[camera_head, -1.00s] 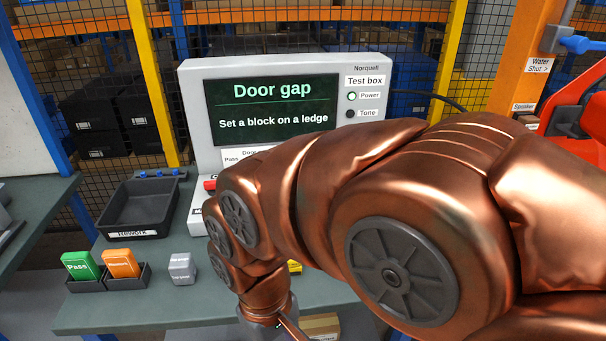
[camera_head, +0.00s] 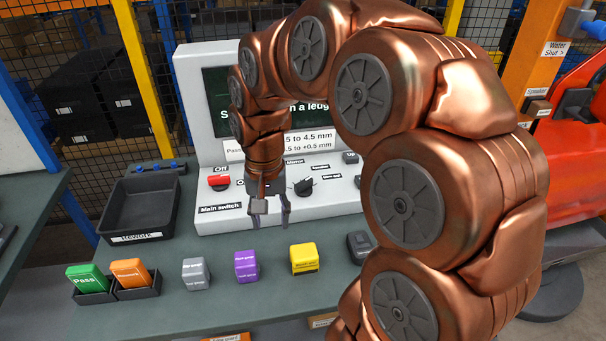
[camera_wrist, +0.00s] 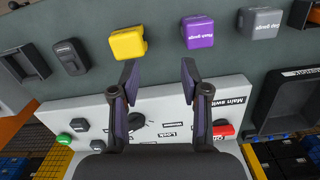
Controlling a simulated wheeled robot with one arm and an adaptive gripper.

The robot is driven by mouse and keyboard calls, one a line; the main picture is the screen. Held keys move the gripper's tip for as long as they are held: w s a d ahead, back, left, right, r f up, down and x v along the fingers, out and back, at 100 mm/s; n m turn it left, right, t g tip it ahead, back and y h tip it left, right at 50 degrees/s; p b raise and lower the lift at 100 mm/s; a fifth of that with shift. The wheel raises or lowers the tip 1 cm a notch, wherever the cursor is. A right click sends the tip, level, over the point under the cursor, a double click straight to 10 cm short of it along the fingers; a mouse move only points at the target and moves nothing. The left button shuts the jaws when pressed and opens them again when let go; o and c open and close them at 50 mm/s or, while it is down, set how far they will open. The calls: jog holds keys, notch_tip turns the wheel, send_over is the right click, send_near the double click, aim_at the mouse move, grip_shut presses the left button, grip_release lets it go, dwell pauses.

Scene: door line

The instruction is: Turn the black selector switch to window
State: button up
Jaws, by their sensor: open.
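The black selector switch (camera_head: 303,187) sits on the sloped grey face of the test box, just right of my gripper in the head view. In the wrist view the black selector switch (camera_wrist: 137,121) is partly hidden behind a finger. Small labels stand around it; one above reads Mirror, the others are hard to read. I cannot tell which label its knob points to. My gripper (camera_head: 270,212) hangs in front of the panel, fingers apart and empty. In the wrist view my gripper (camera_wrist: 158,74) has nothing between its fingertips.
The red main switch (camera_head: 219,181) is left of my gripper. Grey (camera_head: 196,273), purple (camera_head: 246,266) and yellow (camera_head: 304,258) blocks stand on the bench in front. A black Rework tray (camera_head: 140,207) and green and orange blocks are at the left. A green button (camera_wrist: 64,139) shows in the wrist view.

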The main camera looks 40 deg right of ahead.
jog(key=w+d+m+p, duration=0.2)
jog(key=w+d+m, duration=0.3)
jog(key=w+d, duration=0.35)
jog(key=m+p, duration=0.2)
jog(key=m, duration=0.3)
send_over(303, 181)
jog(key=shift+s+a+f+t, duration=0.1)
jog(key=shift+a+f+t, duration=0.1)
jog(key=shift+f, duration=0.35)
jog(key=shift+s+a+f+t, duration=0.1)
jog(key=shift+f+t, duration=0.1)
jog(key=shift+f, duration=0.35)
jog(key=shift+w+d+f, duration=0.1)
jog(key=shift+d, duration=0.15)
jog(key=shift+f, duration=0.25)
jog(key=shift+f+p, duration=1.45)
jog(key=shift+f, duration=2.2)
grip_shut()
